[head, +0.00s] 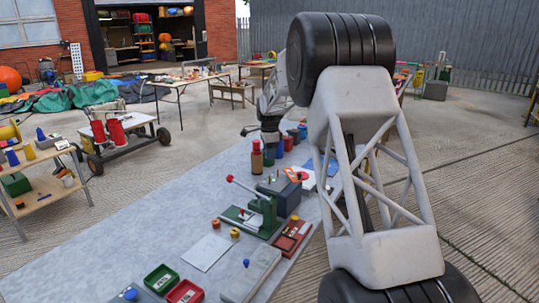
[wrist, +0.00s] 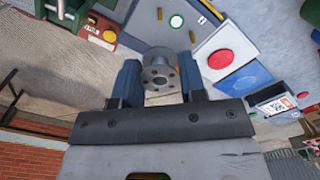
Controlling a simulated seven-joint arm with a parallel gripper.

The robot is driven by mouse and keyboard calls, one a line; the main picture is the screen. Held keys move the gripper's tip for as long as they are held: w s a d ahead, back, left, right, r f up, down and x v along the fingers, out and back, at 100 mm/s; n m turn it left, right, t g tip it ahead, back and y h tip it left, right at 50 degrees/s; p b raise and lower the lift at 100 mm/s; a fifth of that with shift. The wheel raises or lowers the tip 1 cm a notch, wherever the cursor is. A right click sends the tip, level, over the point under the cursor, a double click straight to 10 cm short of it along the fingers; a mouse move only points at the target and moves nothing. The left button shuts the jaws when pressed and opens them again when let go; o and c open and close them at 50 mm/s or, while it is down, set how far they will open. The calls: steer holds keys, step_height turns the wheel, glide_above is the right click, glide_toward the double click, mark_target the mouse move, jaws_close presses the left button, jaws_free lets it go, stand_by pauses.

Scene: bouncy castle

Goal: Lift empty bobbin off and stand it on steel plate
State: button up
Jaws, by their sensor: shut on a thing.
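In the wrist view my gripper (wrist: 159,60) has its two blue fingers on either side of a grey metal bobbin (wrist: 160,76), bare of thread, and is shut on it. The bobbin's flange with small holes faces the camera. Beyond it is a blue-grey winder box (wrist: 188,14) with a short upright pin (wrist: 160,13) and a green button. I cannot tell how far the bobbin is from the box. In the head view the box (head: 280,189) stands on the bench; my arm hides much of the gripper area. A flat pale plate (head: 207,252) lies nearer; its material is unclear.
A green lever press (head: 258,213) with a red-knobbed handle stands beside the box.

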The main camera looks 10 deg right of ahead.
steer(key=shift+r, duration=1)
steer(key=shift+r, duration=0.2)
steer(key=shift+s, duration=0.1)
steer(key=s+a+f+n, duration=0.1)
steer(key=s+n, duration=0.3)
steer(key=s+a+f+n, duration=0.2)
steer(key=s+n, duration=0.2)
steer(key=n, duration=0.1)
steer(key=s+a+f+n, duration=0.1)
steer(key=s+a+n, duration=0.1)
steer(key=s+n, duration=0.2)
steer(key=shift+s+a+f+n, duration=0.15)
steer(key=shift+f+n, duration=0.1)
steer(key=shift+n, duration=0.25)
steer(key=s+a+f+m, duration=0.4)
steer(key=s+a+f, duration=0.1)
steer(key=s, duration=0.1)
steer(key=s+a+f+m, duration=0.5)
steer(key=s+f, duration=0.1)
steer(key=s+a+f+m, duration=0.4)
steer(key=s+a+f, duration=0.1)
steer(key=s, duration=0.2)
steer(key=shift+a+f+m, duration=0.25)
steer(key=shift+m, duration=0.05)
steer(key=shift+s+a+f+m, duration=0.3)
steer(key=shift+s+f+m, duration=0.1)
steer(key=shift+s, duration=0.2)
